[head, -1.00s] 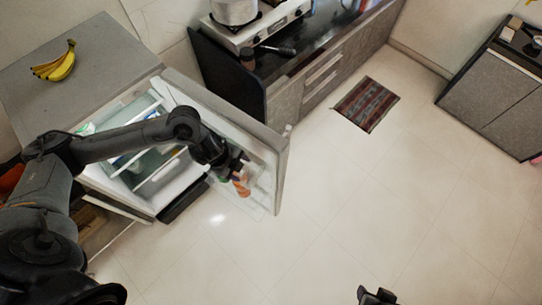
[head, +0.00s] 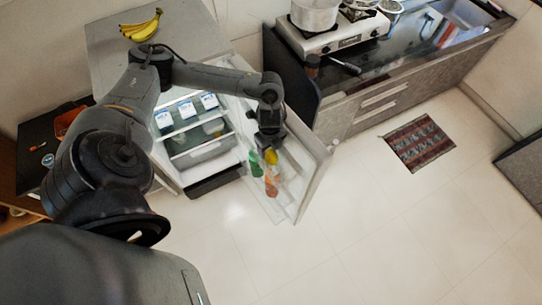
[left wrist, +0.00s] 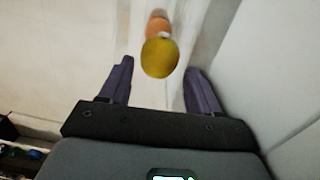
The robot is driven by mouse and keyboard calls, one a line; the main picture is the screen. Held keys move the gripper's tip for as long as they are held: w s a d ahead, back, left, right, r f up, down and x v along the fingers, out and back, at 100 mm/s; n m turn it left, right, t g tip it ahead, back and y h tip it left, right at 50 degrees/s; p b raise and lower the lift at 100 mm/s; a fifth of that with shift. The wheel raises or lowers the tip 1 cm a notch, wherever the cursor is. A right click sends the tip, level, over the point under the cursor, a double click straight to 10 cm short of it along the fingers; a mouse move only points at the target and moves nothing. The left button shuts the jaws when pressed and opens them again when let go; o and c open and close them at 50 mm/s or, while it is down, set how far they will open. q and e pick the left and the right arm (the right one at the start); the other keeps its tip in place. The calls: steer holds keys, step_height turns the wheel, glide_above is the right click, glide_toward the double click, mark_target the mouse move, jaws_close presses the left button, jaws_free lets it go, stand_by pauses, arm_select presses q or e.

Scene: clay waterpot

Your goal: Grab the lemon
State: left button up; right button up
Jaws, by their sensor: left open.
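The yellow lemon (head: 271,157) is at the open fridge door's inner side, just below my left gripper (head: 268,146). In the left wrist view the lemon (left wrist: 160,57) appears between the tips of my left gripper (left wrist: 159,68), with a visible gap on either side. The left gripper's two fingers are apart and nothing is held. I cannot tell whether the lemon lies between the fingers or just beyond them. My right gripper is not in view.
The fridge door (head: 312,165) stands open close beside my left gripper. An orange item (head: 271,186) and a green item (head: 255,163) are in the door near the lemon. Bananas (head: 141,27) lie on the fridge top.

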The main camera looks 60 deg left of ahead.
mark_target(271, 154)
arm_select(q)
steer(key=shift+d+f+p, duration=0.2)
steer(key=shift+f+p, duration=0.3)
steer(key=shift+f, duration=1.95)
steer(key=c, duration=0.7)
steer(key=shift+r, duration=0.2)
